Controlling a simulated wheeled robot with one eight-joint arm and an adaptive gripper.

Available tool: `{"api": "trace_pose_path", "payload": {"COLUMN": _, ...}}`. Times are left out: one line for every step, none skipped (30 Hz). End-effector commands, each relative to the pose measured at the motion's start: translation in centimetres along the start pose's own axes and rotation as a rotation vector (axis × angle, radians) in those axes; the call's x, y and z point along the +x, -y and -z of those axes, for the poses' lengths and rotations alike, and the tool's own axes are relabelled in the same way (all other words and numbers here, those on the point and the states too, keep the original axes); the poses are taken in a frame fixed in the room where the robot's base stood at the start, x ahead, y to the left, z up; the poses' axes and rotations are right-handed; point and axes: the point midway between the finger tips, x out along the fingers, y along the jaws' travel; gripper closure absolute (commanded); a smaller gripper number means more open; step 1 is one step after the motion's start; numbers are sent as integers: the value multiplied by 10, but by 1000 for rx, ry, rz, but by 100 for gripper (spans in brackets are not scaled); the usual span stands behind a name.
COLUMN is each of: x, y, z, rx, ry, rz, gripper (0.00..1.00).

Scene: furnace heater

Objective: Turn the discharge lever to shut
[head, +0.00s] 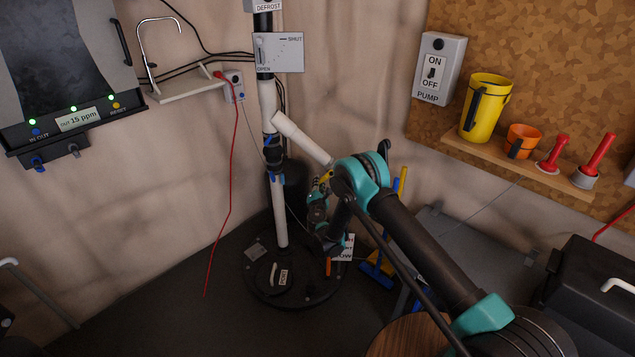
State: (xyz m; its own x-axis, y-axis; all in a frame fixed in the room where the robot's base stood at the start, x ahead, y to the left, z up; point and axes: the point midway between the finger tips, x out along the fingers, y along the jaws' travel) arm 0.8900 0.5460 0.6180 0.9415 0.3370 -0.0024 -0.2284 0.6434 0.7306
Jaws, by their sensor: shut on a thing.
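My gripper (319,197) is small and partly hidden by my own arm in the head view. It is beside the white standing pipe (279,205), just below the slanting branch pipe (303,139). It is shut on a part there that looks like the discharge lever, but my fingers and arm hide most of it. A small yellow piece (326,176) shows at the gripper. A grey plate (288,54) marked SHUT at the top and OPEN at the bottom is higher on the pipe. I cannot tell the held lever's exact angle.
The pipe stands on a round dark base (263,283). A white label (343,247) and an orange piece (328,266) are low behind my arm. A pump switch box (439,68) and a shelf (507,158) with cups are at right. A red cable (232,180) hangs left.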

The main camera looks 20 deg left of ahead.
Motion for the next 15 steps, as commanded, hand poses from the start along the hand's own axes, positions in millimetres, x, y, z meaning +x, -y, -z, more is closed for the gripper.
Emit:
{"api": "trace_pose_path", "payload": {"x": -2, "y": 1, "z": 1, "rx": -14, "ry": -2, "rz": -1, "gripper": 100}}
{"api": "trace_pose_path", "payload": {"x": -2, "y": 2, "z": 1, "rx": -21, "ry": -2, "rz": -1, "gripper": 100}}
{"api": "trace_pose_path", "payload": {"x": -2, "y": 2, "z": 1, "rx": -31, "ry": -3, "rz": 0, "gripper": 100}}
{"api": "trace_pose_path", "payload": {"x": -2, "y": 2, "z": 1, "rx": -38, "ry": -3, "rz": 0, "gripper": 100}}
{"api": "trace_pose_path", "payload": {"x": -2, "y": 3, "z": 1, "rx": -43, "ry": -3, "rz": 0, "gripper": 100}}
{"api": "trace_pose_path", "payload": {"x": -2, "y": 3, "z": 1, "rx": -48, "ry": -3, "rz": 0, "gripper": 100}}
{"api": "trace_pose_path", "payload": {"x": -2, "y": 3, "z": 1, "rx": -51, "ry": -3, "rz": 0, "gripper": 100}}
{"api": "trace_pose_path", "payload": {"x": -2, "y": 3, "z": 1, "rx": -54, "ry": -3, "rz": 0, "gripper": 100}}
{"api": "trace_pose_path", "payload": {"x": -2, "y": 4, "z": 1, "rx": -57, "ry": -3, "rz": 0, "gripper": 100}}
{"api": "trace_pose_path", "payload": {"x": -2, "y": 4, "z": 0, "rx": -59, "ry": -3, "rz": 0, "gripper": 100}}
{"api": "trace_pose_path", "payload": {"x": -2, "y": 4, "z": 0, "rx": -60, "ry": -2, "rz": 0, "gripper": 100}}
{"api": "trace_pose_path", "payload": {"x": -2, "y": 4, "z": 0, "rx": -61, "ry": -2, "rz": 0, "gripper": 100}}
{"api": "trace_pose_path", "payload": {"x": -2, "y": 4, "z": 0, "rx": -61, "ry": -2, "rz": 0, "gripper": 100}}
{"api": "trace_pose_path", "payload": {"x": -2, "y": 4, "z": 0, "rx": -61, "ry": -2, "rz": 0, "gripper": 100}}
{"api": "trace_pose_path", "payload": {"x": -2, "y": 4, "z": 0, "rx": -61, "ry": -2, "rz": 0, "gripper": 100}}
